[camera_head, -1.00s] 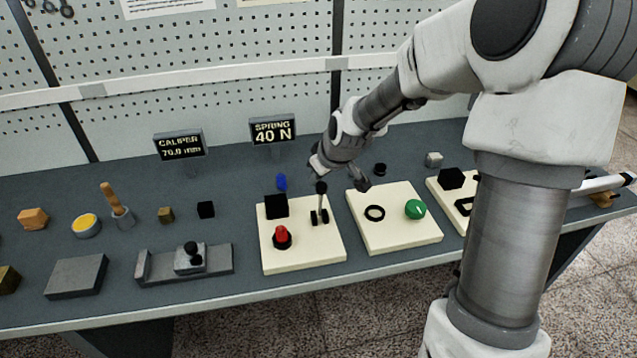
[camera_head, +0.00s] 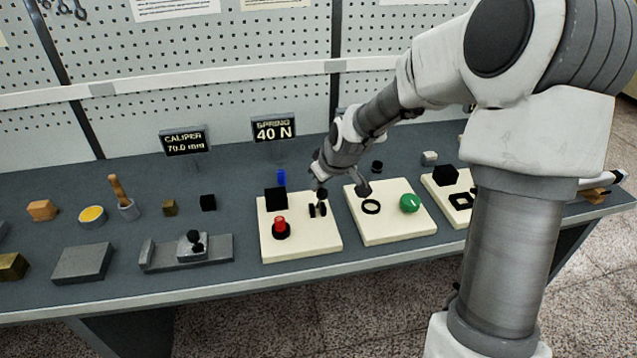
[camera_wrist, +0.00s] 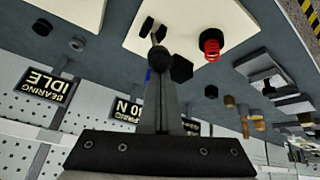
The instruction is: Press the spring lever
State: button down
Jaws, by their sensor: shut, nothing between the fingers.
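The spring lever (camera_head: 321,194) has a black ball knob and stands on the left cream board (camera_head: 300,248), between two small black brackets. Its knob shows close to the brackets, so the lever looks tilted. In the wrist view the lever knob (camera_wrist: 160,58) is right at the tips of my gripper (camera_wrist: 161,82). My gripper (camera_head: 320,178) is shut and empty, its tips at the knob from above; they look in contact, but the exact touch is hidden. The spring sign (camera_head: 273,129) behind reads 40 N.
On the same board stand a black block (camera_head: 276,199) and a red coil spring (camera_head: 281,229). A second cream board (camera_head: 395,228) with a black ring and green knob (camera_head: 410,203) lies to the right. A grey caliper fixture (camera_head: 187,252) lies to the left.

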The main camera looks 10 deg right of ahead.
jog(key=shift+s+f, duration=0.3)
jog(key=shift+s, duration=0.05)
jog(key=shift+s+d+f, duration=0.1)
jog(key=shift+s+f, duration=0.05)
jog(key=shift+f, duration=0.05)
dwell(0.4)
jog(key=w+a+r, duration=0.2)
jog(key=w+r, duration=0.1)
jog(key=w, duration=0.1)
jog(key=s+d+r+p, duration=0.1)
jog(key=s+r+p, duration=0.1)
jog(key=s+r, duration=0.4)
jog(key=shift+s+d+p, duration=0.15)
jog(key=shift+s+p, duration=0.2)
jog(key=shift+s, duration=0.7)
dwell(0.4)
